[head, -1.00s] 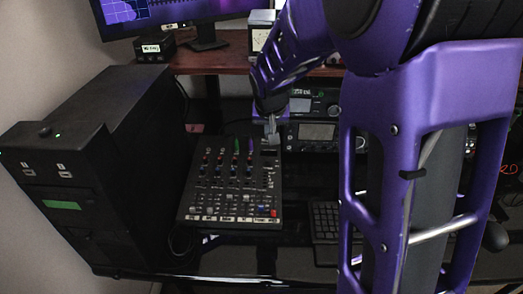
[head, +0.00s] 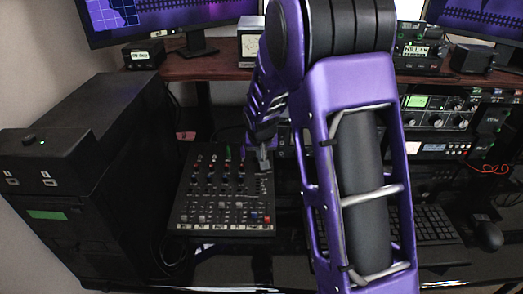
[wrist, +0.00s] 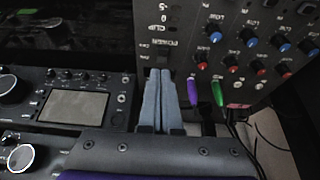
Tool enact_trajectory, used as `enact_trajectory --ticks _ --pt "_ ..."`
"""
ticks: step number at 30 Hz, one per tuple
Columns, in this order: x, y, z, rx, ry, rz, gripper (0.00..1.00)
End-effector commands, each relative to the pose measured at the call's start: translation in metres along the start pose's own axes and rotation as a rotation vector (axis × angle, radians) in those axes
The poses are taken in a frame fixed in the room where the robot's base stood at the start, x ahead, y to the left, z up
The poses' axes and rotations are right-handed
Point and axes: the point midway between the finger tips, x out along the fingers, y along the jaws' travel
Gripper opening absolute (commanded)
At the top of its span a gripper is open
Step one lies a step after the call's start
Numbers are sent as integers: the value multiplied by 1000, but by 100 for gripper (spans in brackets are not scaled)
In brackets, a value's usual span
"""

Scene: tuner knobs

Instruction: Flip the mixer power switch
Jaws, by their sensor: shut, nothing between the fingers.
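The mixer (head: 262,198) is a black panel with rows of coloured knobs and faders, lying on the desk in the head view. It also fills the upper right of the wrist view (wrist: 183,22). My gripper (head: 263,167) is at the mixer's far right corner. In the wrist view my gripper (wrist: 158,74) has its two grey fingers pressed together, empty, with the tips at the mixer's edge just below the POWER lettering (wrist: 161,43). The power switch itself is not clear; the fingertips seem to cover that spot. I cannot tell whether they touch the panel.
A purple cable plug (wrist: 194,90) and a green one (wrist: 217,93) stand close right of the fingers. A black device with a screen (wrist: 72,105) lies to their left. A black computer tower (head: 90,160) stands left of the mixer; a keyboard (head: 432,222) lies to the right.

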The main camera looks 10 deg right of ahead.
Motion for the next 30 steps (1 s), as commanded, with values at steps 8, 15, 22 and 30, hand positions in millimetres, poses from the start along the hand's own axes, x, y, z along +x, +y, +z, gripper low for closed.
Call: enact_trajectory --ticks 8,15,22,30 --pt "30 0 1 -1 -1 0 0" --pt "32 0 1 0 0 0 0" --pt "31 0 -1 0 -9 1 0" --pt "36 0 -1 -2 -49 4 0"
